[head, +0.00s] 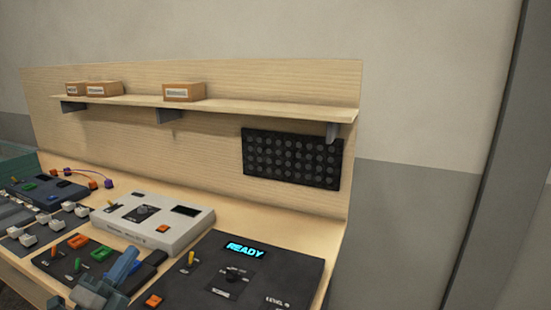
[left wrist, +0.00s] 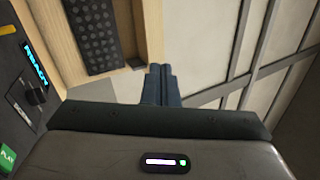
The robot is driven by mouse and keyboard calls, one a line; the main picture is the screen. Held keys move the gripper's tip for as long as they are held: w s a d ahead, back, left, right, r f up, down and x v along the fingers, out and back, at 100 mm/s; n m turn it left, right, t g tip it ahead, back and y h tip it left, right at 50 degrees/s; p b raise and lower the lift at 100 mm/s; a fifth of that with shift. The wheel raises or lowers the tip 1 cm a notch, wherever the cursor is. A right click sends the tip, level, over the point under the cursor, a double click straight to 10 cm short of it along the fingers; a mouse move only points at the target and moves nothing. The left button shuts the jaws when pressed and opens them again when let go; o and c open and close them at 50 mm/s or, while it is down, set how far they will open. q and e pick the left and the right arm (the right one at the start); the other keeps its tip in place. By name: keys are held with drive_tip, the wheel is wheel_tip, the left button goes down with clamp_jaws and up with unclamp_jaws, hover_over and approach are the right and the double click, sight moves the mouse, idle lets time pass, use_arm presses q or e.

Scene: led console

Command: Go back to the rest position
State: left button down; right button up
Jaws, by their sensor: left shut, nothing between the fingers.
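My left gripper (head: 128,262) is low in the head view, over the front of the bench, with its blue-grey fingers together and empty. In the left wrist view its closed fingers (left wrist: 157,84) point away past the bench's edge. The black console (head: 205,285) lies to its right, with a lit cyan READY display (head: 245,250), a dark knob (head: 235,274) and a yellow lever (head: 190,258). The left wrist view shows the knob (left wrist: 36,92) and a green PLAY button (left wrist: 8,159) at the left. My right gripper is not in view.
A white device (head: 153,222) and other switch panels (head: 22,188) crowd the bench's left side. A wooden shelf (head: 250,107) holds small boxes (head: 184,91), above a black perforated panel (head: 291,158). Right of the bench is open room before a grey wall (head: 420,210).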

use_arm(q)
drive_tip(key=s+a+f+n+g+y, duration=0.3)
drive_tip(key=s+f+n+g+y, duration=0.15)
drive_tip(key=f+n+y, duration=0.4)
drive_tip(key=s+a+f+n+g+y, duration=0.2)
drive_tip(key=s+f+n+g+y, duration=0.25)
drive_tip(key=f+n, duration=0.65)
drive_tip(key=s+d+f+n+g+h, duration=0.1)
drive_tip(key=s+d+f+g, duration=0.25)
drive_tip(key=s, duration=0.25)
drive_tip(key=s+d+f+n+g+h, duration=0.1)
drive_tip(key=s+d+f+g, duration=0.15)
drive_tip(key=s+f, duration=0.35)
drive_tip(key=s+d+f+n+g+h, duration=0.1)
drive_tip(key=s+d+f+n+g, duration=0.15)
drive_tip(key=s, duration=0.45)
drive_tip(key=a+f+g, duration=0.1)
drive_tip(key=a+f, duration=0.1)
drive_tip(key=f, duration=1.3)
drive_tip(key=a+f+g, duration=0.1)
drive_tip(key=a+f, duration=0.1)
drive_tip(key=f, duration=1.2)
drive_tip(key=s+a+f, duration=0.1)
drive_tip(key=s+f, duration=1.7)
drive_tip(key=f, duration=0.3)
drive_tip(key=shift+s+g, duration=0.35)
drive_tip(key=shift+g, duration=0.1)
